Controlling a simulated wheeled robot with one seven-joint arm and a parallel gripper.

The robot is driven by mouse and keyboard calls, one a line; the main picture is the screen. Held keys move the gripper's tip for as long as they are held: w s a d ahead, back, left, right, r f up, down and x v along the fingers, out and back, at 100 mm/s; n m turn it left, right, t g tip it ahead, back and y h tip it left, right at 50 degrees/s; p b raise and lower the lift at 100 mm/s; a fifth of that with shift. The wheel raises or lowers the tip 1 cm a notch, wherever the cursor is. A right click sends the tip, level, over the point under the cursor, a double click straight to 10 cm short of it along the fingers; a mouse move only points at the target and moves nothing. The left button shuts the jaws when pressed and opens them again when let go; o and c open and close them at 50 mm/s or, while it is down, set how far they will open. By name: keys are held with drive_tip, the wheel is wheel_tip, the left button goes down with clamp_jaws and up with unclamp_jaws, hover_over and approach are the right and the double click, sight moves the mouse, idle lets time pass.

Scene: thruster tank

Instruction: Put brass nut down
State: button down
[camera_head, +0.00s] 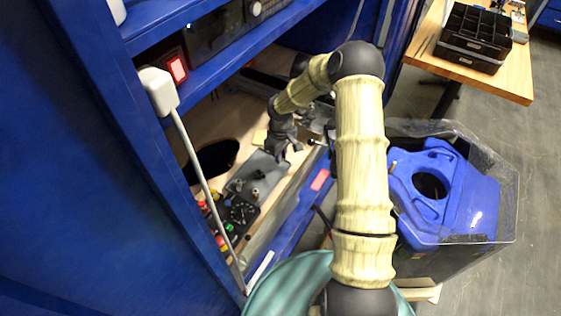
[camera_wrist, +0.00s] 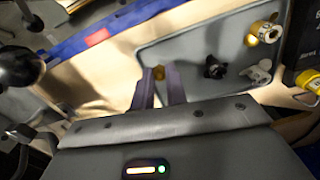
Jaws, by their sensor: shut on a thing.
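The brass nut (camera_wrist: 158,72) shows small and gold between the tips of my gripper (camera_wrist: 159,78) in the wrist view. My gripper is shut on it, at the left end of a grey tray (camera_wrist: 197,58). I cannot tell whether the nut touches the tray. In the head view my gripper (camera_head: 286,153) is over the workbench inside the blue cabinet, close to the grey tray (camera_head: 243,172); the nut cannot be made out there.
On the tray stand a black fitting (camera_wrist: 214,68), a pale metal fitting (camera_wrist: 259,72) and a brass-ringed white fitting (camera_wrist: 263,33). A black panel with knobs (camera_head: 238,213) lies nearer. The blue cabinet shelf (camera_head: 225,75) overhangs the bench. A clear-sided tank with a blue thruster body (camera_head: 464,205) stands right.

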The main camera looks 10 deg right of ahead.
sight(280, 167)
drive_tip(key=shift+f, duration=0.1)
drive_tip(key=shift+f, duration=1.75)
drive_tip(key=shift+f, duration=0.2)
drive_tip(key=c, duration=1.7)
unclamp_jaws()
wheel_tip(280, 167, up, 12)
drive_tip(key=shift+r, duration=0.2)
